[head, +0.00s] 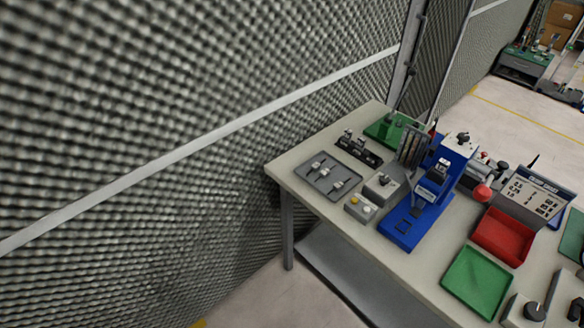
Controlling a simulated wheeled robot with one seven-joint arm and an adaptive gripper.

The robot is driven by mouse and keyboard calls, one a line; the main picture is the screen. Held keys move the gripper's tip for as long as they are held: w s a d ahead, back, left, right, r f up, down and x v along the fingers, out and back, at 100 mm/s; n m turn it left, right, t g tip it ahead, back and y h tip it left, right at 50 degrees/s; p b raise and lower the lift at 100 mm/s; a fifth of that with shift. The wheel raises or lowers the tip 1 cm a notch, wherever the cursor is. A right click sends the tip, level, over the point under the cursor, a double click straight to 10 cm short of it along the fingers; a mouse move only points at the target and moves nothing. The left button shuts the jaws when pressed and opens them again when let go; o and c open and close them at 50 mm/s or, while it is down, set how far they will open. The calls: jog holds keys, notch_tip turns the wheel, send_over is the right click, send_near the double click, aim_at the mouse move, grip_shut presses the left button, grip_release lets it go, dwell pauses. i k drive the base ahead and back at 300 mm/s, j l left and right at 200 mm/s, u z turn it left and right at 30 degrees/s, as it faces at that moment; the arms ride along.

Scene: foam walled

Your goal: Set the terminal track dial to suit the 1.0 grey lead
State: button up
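A blue bench press (398,228) stands upright on the workbench (290,172) at the right of the head view. A small grey box with a dark knob (382,185) sits just left of the press. More black knobs show at the lower right, one on a pale base (535,312). I cannot tell which knob is the terminal track dial, nor read any setting. A sign card (535,190) behind the red tray has rows of figures, too small to read surely. I cannot pick out the 1.0 grey lead. My gripper is not in view.
A grey tray (313,182) with several small pieces and a button box (358,208) are left of the press. A red tray (500,238) and green tray (477,285) are to its right. A textured foam wall (150,120) fills the left, close to the bench.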

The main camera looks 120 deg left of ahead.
aim_at(384, 180)
jog(key=u, duration=2.3)
jog(key=i+j+u, duration=0.25)
jog(key=j+u, duration=0.15)
jog(key=i+j+u, duration=0.5)
jog(key=i+u, duration=0.25)
jog(key=k+j, duration=0.05)
jog(key=k, duration=0.05)
